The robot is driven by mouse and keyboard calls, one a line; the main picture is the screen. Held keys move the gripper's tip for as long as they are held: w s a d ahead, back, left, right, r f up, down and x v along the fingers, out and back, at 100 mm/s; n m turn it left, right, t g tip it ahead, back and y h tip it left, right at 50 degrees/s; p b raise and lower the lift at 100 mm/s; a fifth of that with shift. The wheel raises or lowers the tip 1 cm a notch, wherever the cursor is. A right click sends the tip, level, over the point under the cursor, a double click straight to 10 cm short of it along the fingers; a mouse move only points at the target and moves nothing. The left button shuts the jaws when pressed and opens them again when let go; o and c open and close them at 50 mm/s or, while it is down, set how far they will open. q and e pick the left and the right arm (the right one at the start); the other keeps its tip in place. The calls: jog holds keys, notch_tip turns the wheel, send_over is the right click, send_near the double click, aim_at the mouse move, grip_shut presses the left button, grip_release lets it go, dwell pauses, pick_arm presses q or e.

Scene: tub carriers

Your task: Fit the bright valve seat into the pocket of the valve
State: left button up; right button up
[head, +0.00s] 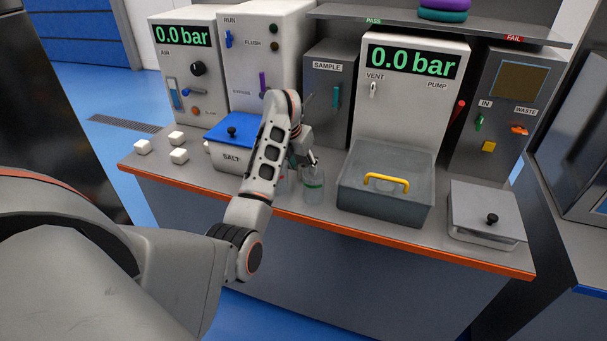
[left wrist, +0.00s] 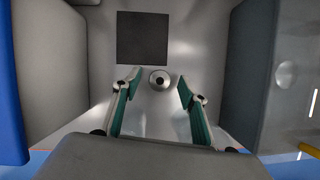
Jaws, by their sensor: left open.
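A small bright round piece (left wrist: 159,79) with a dark centre stands on the grey counter in the left wrist view. I cannot tell whether it is the valve seat alone or part of the valve. My left gripper (head: 306,167) is open, and it also shows in the left wrist view (left wrist: 159,76) with a green-padded finger on each side of the round piece. Neither finger visibly touches it. In the head view my left arm and gripper hide the piece. No separate valve pocket can be made out. My right gripper is not in view.
The blue-lidded salt tub (head: 231,157) stands left of my gripper. A grey tub with a yellow handle (head: 385,210) stands right. A dark square (left wrist: 143,38) lies behind the round piece. White cubes (head: 178,156) sit far left.

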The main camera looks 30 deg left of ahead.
aim_at(302, 168)
pick_arm(q)
grip_shut()
jog(key=shift+r, duration=0.1)
jog(key=shift+r, duration=0.1)
notch_tip(302, 168, up, 20)
jog(key=p, duration=0.4)
